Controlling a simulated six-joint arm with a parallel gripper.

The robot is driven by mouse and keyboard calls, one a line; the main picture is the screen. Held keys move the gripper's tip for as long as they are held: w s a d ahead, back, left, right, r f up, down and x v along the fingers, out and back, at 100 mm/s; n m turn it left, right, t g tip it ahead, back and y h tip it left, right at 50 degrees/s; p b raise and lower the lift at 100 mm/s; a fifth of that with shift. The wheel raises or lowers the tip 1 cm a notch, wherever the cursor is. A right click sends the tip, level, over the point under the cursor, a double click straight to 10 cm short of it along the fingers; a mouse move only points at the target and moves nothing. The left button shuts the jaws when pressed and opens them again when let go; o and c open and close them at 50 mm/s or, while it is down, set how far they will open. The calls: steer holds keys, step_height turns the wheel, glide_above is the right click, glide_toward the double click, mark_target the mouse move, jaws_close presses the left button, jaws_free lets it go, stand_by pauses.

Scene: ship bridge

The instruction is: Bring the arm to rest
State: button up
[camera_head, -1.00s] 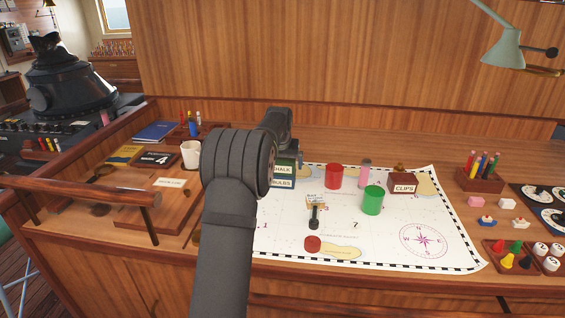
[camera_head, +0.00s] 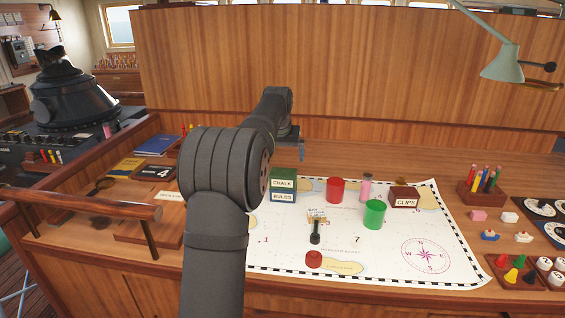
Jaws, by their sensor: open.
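My arm rises from the bottom of the view and reaches over the chart table. My gripper (camera_head: 297,150) is at its far end, small and partly hidden by my own wrist, above the back of the table behind the chalk and bulbs boxes (camera_head: 284,185). It is open, and I see nothing held in it. The part of it that shows is apart from the boxes and cans in the picture.
The chart (camera_head: 400,262) bears a red can (camera_head: 336,190), a green can (camera_head: 375,214), a clips box (camera_head: 405,197) and a dark-handled stamp (camera_head: 315,235). A pencil holder (camera_head: 480,190) and a lamp (camera_head: 502,63) are at right. A wooden rail (camera_head: 80,200) is at left.

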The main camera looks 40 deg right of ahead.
mark_target(284, 170)
steer(key=shift+s+r, duration=0.1)
steer(key=shift+r, duration=0.1)
steer(key=x, duration=1.2)
steer(key=shift+f, duration=0.25)
step_height(284, 170, up, 3)
steer(key=shift+a+f, duration=0.1)
steer(key=shift+r, duration=0.8)
